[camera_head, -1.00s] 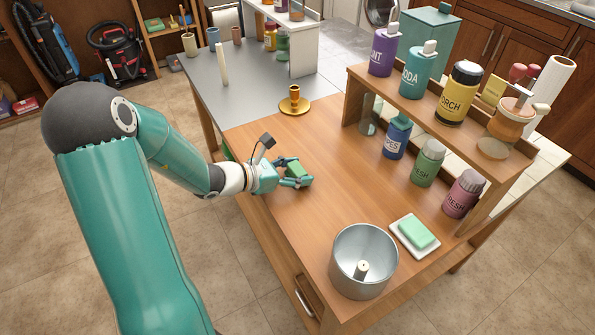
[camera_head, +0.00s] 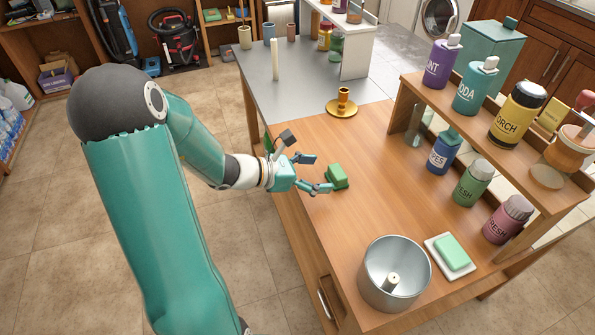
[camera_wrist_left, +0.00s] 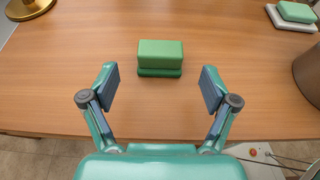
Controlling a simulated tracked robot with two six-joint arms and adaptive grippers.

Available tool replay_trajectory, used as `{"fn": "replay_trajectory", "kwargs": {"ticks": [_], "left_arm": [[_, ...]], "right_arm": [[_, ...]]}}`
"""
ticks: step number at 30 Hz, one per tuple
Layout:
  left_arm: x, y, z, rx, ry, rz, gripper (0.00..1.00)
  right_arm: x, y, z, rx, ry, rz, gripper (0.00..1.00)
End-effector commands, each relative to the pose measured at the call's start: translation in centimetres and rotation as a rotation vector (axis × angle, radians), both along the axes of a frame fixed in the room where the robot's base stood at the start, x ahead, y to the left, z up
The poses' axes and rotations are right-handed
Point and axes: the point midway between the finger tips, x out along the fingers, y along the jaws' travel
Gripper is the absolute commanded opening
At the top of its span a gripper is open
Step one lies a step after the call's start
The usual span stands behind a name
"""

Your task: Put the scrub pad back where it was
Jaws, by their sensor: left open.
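The green scrub pad (camera_head: 337,176) rests on the wooden table top (camera_head: 310,215) near its left edge. In the left wrist view the scrub pad (camera_wrist_left: 160,57) has a lighter green block on top and a darker green layer below. My left gripper (camera_head: 322,172) is open and empty, just to the left of the pad in the head view. In the left wrist view the left gripper (camera_wrist_left: 160,88) has its two fingers spread wide, with the pad ahead of them, centred and apart from both. My right gripper is not in view.
A metal pot (camera_head: 394,275) and a white dish (camera_head: 434,250) with a pale green soap bar (camera_head: 452,252) stand at the near end. A brass candle holder (camera_head: 342,103) is beyond the pad. A wooden shelf (camera_head: 480,150) with several bottles stands on the right. The table middle is clear.

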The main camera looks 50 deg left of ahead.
Motion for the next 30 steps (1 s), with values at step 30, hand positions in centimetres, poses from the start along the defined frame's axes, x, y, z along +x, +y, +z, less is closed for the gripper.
{"fn": "replay_trajectory", "kwargs": {"ticks": [30], "left_arm": [[-5.5, 1.5, 2.4, 0.000, 0.001, -0.002, 0.86]], "right_arm": [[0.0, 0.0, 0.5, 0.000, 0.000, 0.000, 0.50]]}}
